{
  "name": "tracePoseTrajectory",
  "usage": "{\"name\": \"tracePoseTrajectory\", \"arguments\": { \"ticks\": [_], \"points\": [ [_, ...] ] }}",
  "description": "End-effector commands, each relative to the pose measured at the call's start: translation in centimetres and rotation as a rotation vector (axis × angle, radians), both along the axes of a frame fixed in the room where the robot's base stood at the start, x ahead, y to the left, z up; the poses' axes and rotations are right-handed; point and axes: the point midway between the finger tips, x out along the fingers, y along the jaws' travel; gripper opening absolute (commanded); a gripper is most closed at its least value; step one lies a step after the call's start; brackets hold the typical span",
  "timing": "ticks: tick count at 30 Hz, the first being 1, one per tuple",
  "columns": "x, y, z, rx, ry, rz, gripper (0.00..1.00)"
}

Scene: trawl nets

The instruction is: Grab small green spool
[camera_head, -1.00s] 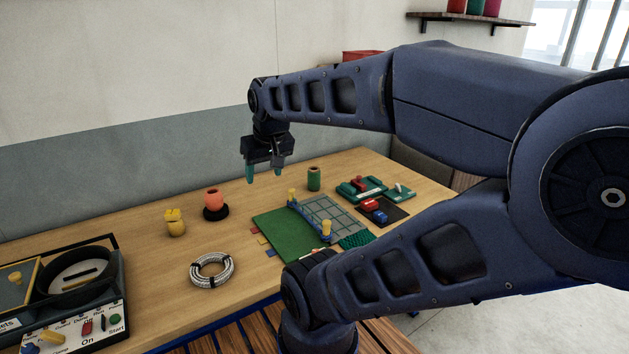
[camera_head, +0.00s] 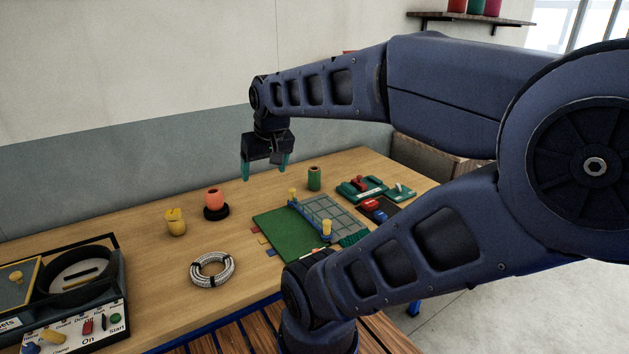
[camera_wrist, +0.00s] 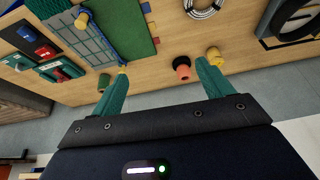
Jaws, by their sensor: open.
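The small green spool (camera_head: 314,178) stands upright near the back of the wooden table, behind the net board. In the wrist view the spool (camera_wrist: 104,82) shows just beside the tip of the left finger, which partly overlaps it. My gripper (camera_head: 264,172) is open and empty, above the table's back part, to the left of the spool. In the wrist view its two teal fingers (camera_wrist: 152,77) are wide apart, with bare table between them.
An orange spool on a black base (camera_head: 215,203) and a yellow piece (camera_head: 175,222) stand left. A rope coil (camera_head: 212,269) lies in front. The green mat and net board (camera_head: 280,232) lie mid-table. Red and green tools (camera_head: 362,187) lie right. A control panel (camera_head: 85,325) stands far left.

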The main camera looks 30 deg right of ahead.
Motion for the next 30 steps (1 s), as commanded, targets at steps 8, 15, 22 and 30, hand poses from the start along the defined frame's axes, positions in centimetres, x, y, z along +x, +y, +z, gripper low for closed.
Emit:
{"name": "tracePoseTrajectory", "arguments": {
  "ticks": [8,15,22,30],
  "points": [
    [6.6,-2.9,-0.5,0.09,0.01,-0.127,0.79],
    [12.6,-6.4,-2.1,0.144,0.014,-0.264,0.79],
    [18.0,-10.3,-4.6,0.166,0.013,-0.402,0.79],
    [23.5,-15.6,-8.4,0.155,0.002,-0.568,0.79]
  ]
}}
